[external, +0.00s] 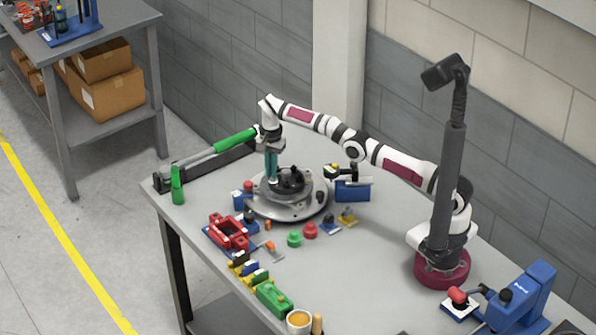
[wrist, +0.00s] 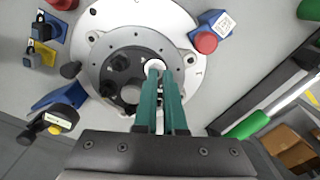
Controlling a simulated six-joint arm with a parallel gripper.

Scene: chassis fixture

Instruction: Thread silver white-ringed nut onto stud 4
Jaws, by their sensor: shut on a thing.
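My gripper (external: 271,178) points down over the round grey chassis fixture (external: 262,208) in the external view. In the wrist view the teal fingers of my gripper (wrist: 157,76) are shut on the silver white-ringed nut (wrist: 154,65), whose pale ring shows at the fingertips. The nut is over the right part of the fixture (wrist: 100,62). Several dark round parts (wrist: 119,62) stand on the fixture to the left of the nut. The stud beneath the nut is hidden, and I cannot tell whether the nut touches it. Stud numbers are not clearly readable.
A red button on a blue box (wrist: 206,42) stands close right of the fixture in the wrist view. A blue stand (external: 352,190) is right of it in the external view. Red and green knobs (external: 294,239) lie in front. The table's middle right is clear.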

